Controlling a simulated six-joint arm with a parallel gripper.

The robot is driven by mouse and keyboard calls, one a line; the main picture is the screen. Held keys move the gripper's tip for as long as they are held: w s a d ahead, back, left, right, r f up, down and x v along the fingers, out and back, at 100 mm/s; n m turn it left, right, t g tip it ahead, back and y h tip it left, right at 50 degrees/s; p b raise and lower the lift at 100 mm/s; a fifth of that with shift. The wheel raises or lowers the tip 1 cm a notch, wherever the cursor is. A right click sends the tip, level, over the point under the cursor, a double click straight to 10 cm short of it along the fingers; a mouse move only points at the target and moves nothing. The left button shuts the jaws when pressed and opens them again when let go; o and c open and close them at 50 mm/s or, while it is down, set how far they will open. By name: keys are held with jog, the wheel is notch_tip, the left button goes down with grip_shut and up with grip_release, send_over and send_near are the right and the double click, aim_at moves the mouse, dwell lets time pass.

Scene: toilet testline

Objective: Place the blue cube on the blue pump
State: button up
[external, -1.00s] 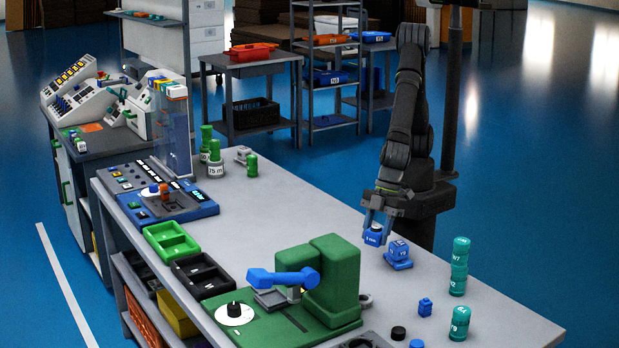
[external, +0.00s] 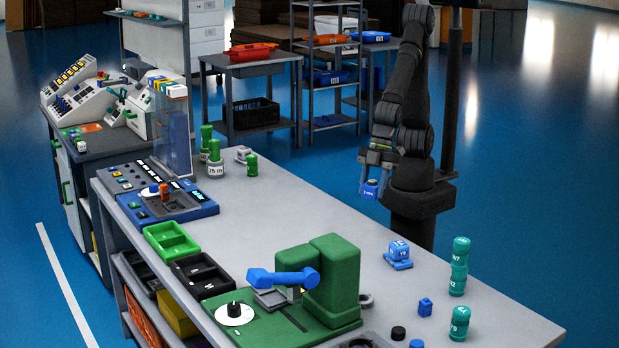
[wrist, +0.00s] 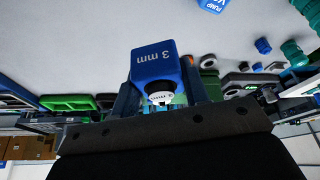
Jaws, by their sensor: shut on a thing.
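My gripper (external: 371,184) is shut on a blue cube-shaped block (external: 371,190) and holds it in the air, past the far edge of the table in the external view. In the wrist view the block (wrist: 153,66) reads "3 mm" and sits between the fingers, with a white and dark round part at its lower end. The blue pump (external: 398,258) stands on the table, below and right of my gripper and apart from it. Only its edge with lettering shows at the top of the wrist view (wrist: 213,4).
A green machine with a blue lever (external: 335,277) stands left of the pump. The table's middle (external: 300,205) is clear.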

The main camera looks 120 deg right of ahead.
send_over(397, 246)
jog(key=s, duration=0.2)
jog(key=f, duration=0.4)
jog(key=d+f, duration=0.1)
jog(key=f, duration=0.1)
jog(key=shift+w+f, duration=0.25)
jog(key=shift+a+f, duration=0.15)
jog(key=shift+f, duration=1.9)
jog(key=shift+f, duration=0.1)
jog(key=o, duration=0.6)
jog(key=shift+f, duration=0.1)
jog(key=o, duration=0.4)
jog(key=v, duration=1.2)
jog(key=shift+r, duration=0.2)
jog(key=shift+f, duration=0.1)
